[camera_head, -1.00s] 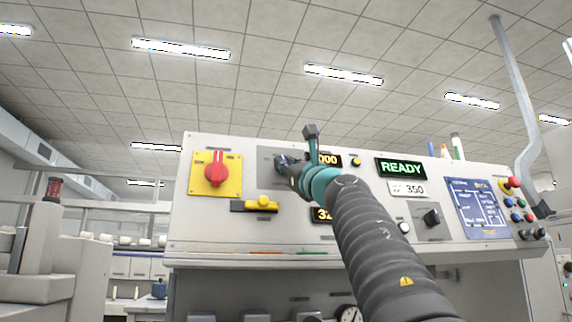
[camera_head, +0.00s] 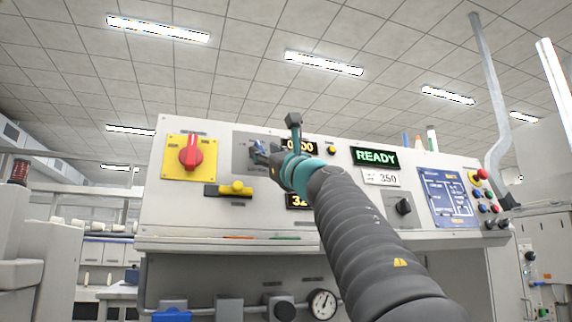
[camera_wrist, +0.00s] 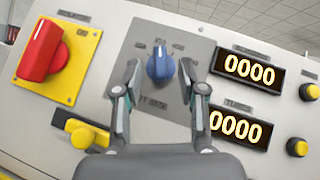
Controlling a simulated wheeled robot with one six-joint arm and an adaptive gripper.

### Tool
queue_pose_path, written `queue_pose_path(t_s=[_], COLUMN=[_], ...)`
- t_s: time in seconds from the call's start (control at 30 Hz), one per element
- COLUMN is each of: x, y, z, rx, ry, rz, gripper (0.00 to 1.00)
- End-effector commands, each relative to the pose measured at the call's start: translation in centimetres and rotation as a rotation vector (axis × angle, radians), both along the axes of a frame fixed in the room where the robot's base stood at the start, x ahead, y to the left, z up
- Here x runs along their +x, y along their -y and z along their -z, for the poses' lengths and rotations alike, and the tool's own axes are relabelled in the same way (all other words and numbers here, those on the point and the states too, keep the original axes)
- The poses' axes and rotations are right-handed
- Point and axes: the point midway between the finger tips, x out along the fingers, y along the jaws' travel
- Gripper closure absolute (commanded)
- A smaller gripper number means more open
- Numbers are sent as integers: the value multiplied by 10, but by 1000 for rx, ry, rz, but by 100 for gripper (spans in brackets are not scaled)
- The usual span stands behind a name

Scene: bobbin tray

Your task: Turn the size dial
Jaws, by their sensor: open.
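A blue dial knob (camera_wrist: 160,65) stands on a grey plate (camera_wrist: 143,112) of the slanted control panel. Its small lettering is too blurred to read, so I cannot tell whether it is marked as the size dial. My gripper (camera_wrist: 160,72) is open, with one finger on each side of the blue knob. I cannot tell whether either finger touches it. In the head view my gripper (camera_head: 262,155) is at the same plate (camera_head: 242,142) and mostly hides the knob.
Left of the plate is a red rotary switch (camera_head: 190,152) on yellow, with a yellow lever (camera_head: 236,187) below. To the right are digital displays, a READY screen (camera_head: 376,157), a black knob (camera_head: 403,207) and several buttons. My arm crosses in front of the panel's middle.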

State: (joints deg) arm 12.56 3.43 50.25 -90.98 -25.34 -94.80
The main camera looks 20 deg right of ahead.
Motion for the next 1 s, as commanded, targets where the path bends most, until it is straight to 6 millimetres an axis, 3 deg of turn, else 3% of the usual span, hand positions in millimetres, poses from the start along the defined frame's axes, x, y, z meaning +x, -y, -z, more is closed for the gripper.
queue_pose_path(t_s=[0.63,1.0], x=[-69,-77], y=[22,25], z=[44,50], rx=[1,1], ry=[0,1], rz=[2,-1], gripper=[59,59])
